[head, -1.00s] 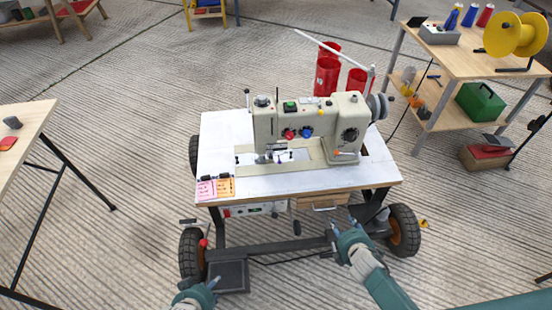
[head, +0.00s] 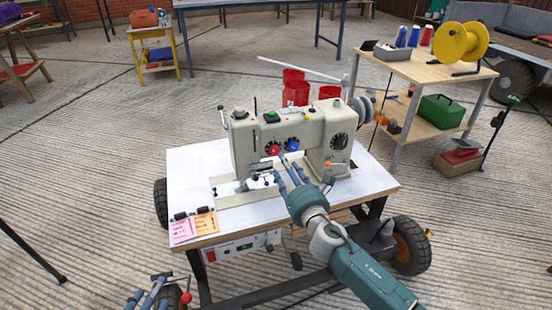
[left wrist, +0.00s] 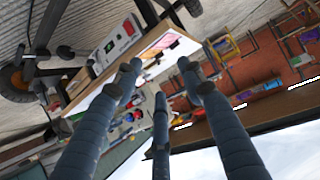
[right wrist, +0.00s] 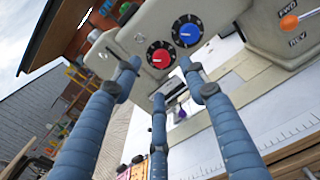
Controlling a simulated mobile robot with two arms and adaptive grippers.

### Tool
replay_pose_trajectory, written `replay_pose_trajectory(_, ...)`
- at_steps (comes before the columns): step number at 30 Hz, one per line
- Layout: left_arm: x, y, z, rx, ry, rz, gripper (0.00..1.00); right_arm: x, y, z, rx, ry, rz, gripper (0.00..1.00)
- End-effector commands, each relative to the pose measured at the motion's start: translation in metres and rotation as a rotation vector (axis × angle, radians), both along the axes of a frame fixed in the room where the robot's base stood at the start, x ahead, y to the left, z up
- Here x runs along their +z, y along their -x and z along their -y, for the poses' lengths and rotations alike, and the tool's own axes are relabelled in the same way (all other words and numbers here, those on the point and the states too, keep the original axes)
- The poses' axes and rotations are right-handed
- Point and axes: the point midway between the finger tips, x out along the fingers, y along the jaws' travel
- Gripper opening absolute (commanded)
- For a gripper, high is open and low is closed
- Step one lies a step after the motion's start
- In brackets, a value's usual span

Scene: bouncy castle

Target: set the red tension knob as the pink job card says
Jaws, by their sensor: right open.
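The red tension knob (head: 273,149) is on the front of the cream sewing machine (head: 243,150). In the right wrist view the red knob (right wrist: 160,56) sits on a black dial, with a pale pointer mark; its scale is too small to read. My right gripper (head: 290,168) is open and empty in front of the machine. Its fingers point toward the knobs, apart from the red one. The pink job card (head: 183,230) lies at the table's front left corner, its writing unreadable. My left gripper (head: 158,290) is open and empty, low beside the cart.
A blue knob (right wrist: 187,31) is close beside the red one, to its right. An orange card (head: 205,223) lies next to the pink card. Red thread cones (head: 295,90) stand behind the machine. A shelf table (head: 425,66) with a yellow spool stands at the right.

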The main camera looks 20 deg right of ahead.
Motion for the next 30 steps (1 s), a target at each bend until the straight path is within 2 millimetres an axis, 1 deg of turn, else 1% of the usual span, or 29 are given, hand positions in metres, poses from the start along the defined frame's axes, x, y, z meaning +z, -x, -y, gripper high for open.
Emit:
replay_pose_trajectory(1, 0.006, -0.006, 0.003, -0.003, 0.01, 0.041, 0.4, -0.001, -0.01, 0.0, -0.001, -0.002, 0.002, 0.43)
replay_pose_trajectory(3, 0.018, -0.014, 0.007, -0.008, 0.025, 0.103, 0.4, -0.001, -0.023, -0.001, -0.001, -0.003, 0.002, 0.43)
replay_pose_trajectory(9, 0.057, -0.033, 0.016, -0.019, 0.067, 0.279, 0.4, -0.002, -0.052, -0.002, -0.001, -0.003, 0.0, 0.43)
replay_pose_trajectory(12, 0.074, -0.038, 0.02, -0.023, 0.085, 0.352, 0.4, -0.002, -0.062, -0.003, 0.0, -0.004, -0.001, 0.43)
replay_pose_trajectory(16, 0.091, -0.041, 0.023, -0.028, 0.103, 0.424, 0.4, -0.002, -0.071, -0.003, 0.001, -0.005, -0.002, 0.43)
replay_pose_trajectory(21, 0.102, -0.042, 0.025, -0.031, 0.114, 0.467, 0.4, -0.002, -0.077, -0.003, 0.001, -0.005, -0.002, 0.43)
replay_pose_trajectory(29, 0.104, -0.043, 0.025, -0.031, 0.115, 0.474, 0.4, -0.001, -0.077, -0.003, 0.001, -0.004, -0.003, 0.43)
replay_pose_trajectory(30, 0.104, -0.043, 0.025, -0.031, 0.115, 0.474, 0.4, -0.001, -0.077, -0.003, 0.001, -0.004, -0.003, 0.39)
